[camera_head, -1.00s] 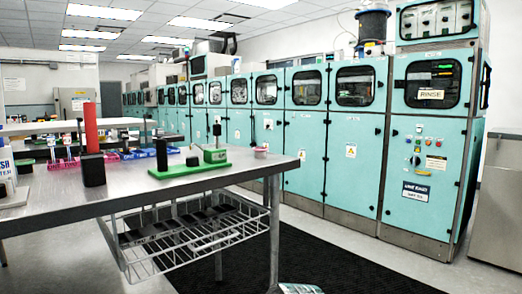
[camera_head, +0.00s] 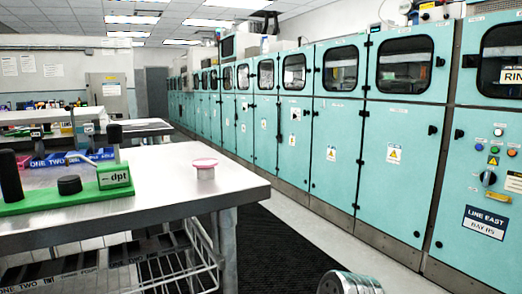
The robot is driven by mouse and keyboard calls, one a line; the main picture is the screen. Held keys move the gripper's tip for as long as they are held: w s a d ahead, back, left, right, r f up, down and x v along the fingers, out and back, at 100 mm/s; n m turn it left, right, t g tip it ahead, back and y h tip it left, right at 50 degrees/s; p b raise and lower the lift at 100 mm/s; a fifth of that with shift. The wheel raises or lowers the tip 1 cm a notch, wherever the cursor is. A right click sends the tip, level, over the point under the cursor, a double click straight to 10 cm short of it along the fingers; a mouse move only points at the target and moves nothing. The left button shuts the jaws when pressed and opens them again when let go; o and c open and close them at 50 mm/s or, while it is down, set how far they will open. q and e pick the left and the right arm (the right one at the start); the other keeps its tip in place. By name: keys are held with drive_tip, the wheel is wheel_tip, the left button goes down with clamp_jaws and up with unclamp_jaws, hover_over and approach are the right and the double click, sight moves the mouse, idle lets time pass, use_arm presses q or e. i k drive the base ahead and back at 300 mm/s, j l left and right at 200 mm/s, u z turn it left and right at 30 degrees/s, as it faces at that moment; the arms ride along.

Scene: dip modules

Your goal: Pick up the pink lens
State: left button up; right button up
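A small round pink piece (camera_head: 204,168), which looks like the pink lens, sits on the metal table near its right corner. Its top is a wider pink disc and its lower part is paler. Nothing touches it.
The metal table (camera_head: 165,201) fills the left side, with a wire basket (camera_head: 190,262) under it. A green dpt stand (camera_head: 115,177) with black parts is left of the pink piece. Teal cabinets (camera_head: 335,150) line the right.

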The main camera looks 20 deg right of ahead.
sight(201, 162)
drive_tip(key=i+l+u, duration=0.1)
drive_tip(key=l, duration=0.35)
drive_tip(key=i+l+u, duration=0.1)
drive_tip(key=l, duration=0.3)
drive_tip(key=i+l+u, duration=0.1)
drive_tip(key=l, duration=0.4)
drive_tip(key=i+l, duration=0.15)
drive_tip(key=l, duration=0.3)
drive_tip(key=i+l+u, duration=0.15)
drive_tip(key=l, duration=0.3)
